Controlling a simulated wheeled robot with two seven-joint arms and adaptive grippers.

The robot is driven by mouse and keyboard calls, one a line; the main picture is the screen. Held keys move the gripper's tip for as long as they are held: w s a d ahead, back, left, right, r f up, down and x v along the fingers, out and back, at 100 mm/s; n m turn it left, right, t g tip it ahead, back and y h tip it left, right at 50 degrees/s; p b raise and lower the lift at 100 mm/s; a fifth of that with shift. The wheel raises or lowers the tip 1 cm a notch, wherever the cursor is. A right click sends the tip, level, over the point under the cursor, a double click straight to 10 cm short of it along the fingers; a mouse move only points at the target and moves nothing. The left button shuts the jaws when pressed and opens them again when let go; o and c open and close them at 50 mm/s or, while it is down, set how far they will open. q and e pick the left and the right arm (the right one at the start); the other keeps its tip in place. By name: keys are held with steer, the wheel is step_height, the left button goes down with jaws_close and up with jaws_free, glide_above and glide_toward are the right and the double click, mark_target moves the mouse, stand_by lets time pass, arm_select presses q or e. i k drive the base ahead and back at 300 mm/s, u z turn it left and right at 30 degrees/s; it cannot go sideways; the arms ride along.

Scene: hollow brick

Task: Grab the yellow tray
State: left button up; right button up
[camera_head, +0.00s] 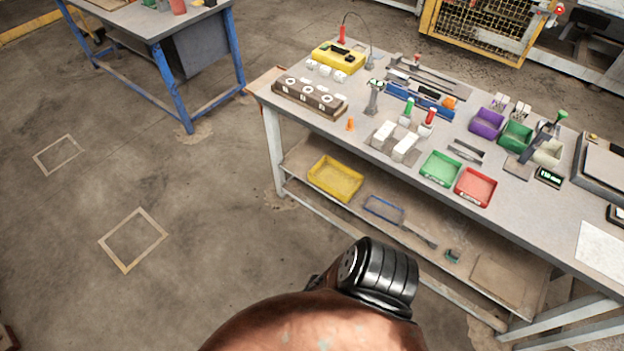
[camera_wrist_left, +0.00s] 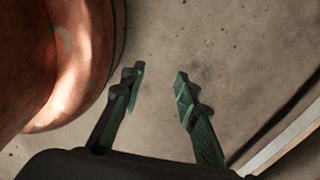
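The yellow tray (camera_head: 336,178) lies on the lower shelf of the workbench, toward its left end, in the head view. It looks empty. Nothing touches it. My left gripper (camera_wrist_left: 158,85) shows in the left wrist view with its two fingers apart and only bare floor between them. The tray is not in the left wrist view. Neither gripper shows in the head view.
The workbench top (camera_head: 360,143) above the tray holds a green bin (camera_head: 440,168), a red bin (camera_head: 475,187) and many small items. A blue wire frame (camera_head: 383,208) lies right of the tray on the shelf.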

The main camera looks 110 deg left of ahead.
mark_target(341, 181)
steer(key=u, duration=3.5)
steer(key=k, duration=1.3)
steer(key=u, duration=0.75)
steer(key=i, duration=0.55)
steer(key=u, duration=0.85)
steer(key=i, duration=1.3)
steer(key=z, duration=1.1)
steer(key=i, duration=0.6)
steer(key=z, duration=0.45)
